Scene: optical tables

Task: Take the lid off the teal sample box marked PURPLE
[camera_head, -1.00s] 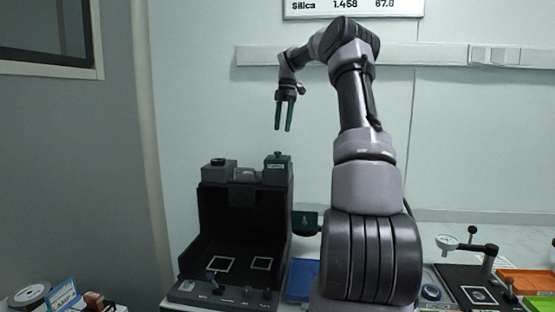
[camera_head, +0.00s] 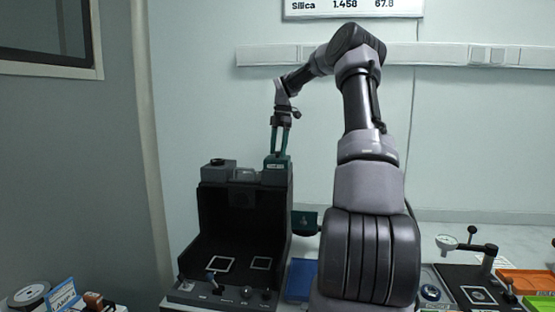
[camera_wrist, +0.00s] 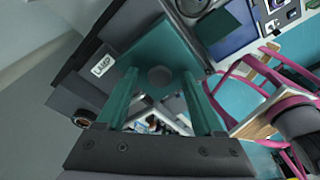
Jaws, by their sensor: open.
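A teal sample box (camera_head: 276,175) stands on the top right of a tall black instrument in the head view, with a small pale label on its front too small to read. In the wrist view its teal lid (camera_wrist: 158,48) shows from above with a round dark knob (camera_wrist: 160,76). My gripper (camera_head: 278,153) points down right over the box, its teal fingers apart. In the wrist view my gripper (camera_wrist: 159,82) has one finger on each side of the knob. I cannot tell whether the fingers touch the lid.
The black instrument (camera_head: 240,215) has an open front bay with two white square outlines. A blue tray (camera_head: 301,279) lies to the right.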

